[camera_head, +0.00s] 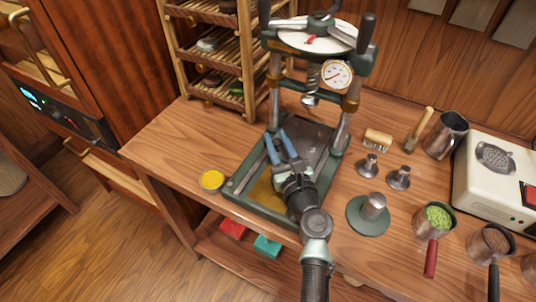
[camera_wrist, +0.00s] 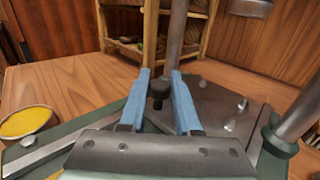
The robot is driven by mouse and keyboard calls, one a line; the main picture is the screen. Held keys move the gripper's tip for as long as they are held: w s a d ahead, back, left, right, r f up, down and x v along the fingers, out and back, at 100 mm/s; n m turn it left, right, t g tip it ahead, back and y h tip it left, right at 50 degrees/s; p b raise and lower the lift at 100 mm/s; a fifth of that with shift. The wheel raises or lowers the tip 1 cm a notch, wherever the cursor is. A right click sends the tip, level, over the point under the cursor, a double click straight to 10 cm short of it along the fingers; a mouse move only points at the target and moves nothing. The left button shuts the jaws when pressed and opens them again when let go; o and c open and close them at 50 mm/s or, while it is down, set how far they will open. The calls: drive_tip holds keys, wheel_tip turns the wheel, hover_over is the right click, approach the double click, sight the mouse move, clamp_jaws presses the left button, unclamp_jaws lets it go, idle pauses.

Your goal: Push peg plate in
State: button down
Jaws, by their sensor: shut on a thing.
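The peg plate (camera_head: 314,135) is a dark grey metal plate lying on the green bed (camera_head: 234,190) of the press, under the screw. In the wrist view its surface (camera_wrist: 208,95) carries several small pale pegs, and a black knob (camera_wrist: 158,89) stands at its near left. My gripper (camera_head: 280,138) reaches over the bed from the front; its blue fingers (camera_wrist: 160,76) are closed around the knob. The plate covers the rear of the bed, and a yellowish strip shows bare at the front. My gripper hides part of the plate's near edge.
The press posts (camera_head: 340,130) rise beside the plate, with the screw (camera_head: 310,98) above it. A yellow-filled bowl (camera_head: 212,181) stands left of the bed. Metal weights (camera_head: 372,208) and a cup of green leaves (camera_head: 437,220) stand right. The table's left part is clear.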

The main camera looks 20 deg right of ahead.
drive_tip(key=shift+w+d, duration=0.15)
drive_tip(key=shift+d, duration=0.1)
drive_tip(key=shift+r, duration=0.1)
drive_tip(key=c, duration=1.1)
unclamp_jaws()
drive_tip(key=shift+d, duration=0.1)
drive_tip(key=o, duration=0.5)
drive_tip(key=shift+w, duration=0.1)
wheel_tip(320, 180, up, 10)
drive_tip(key=p, duration=0.5)
drive_tip(key=shift+p, duration=0.4)
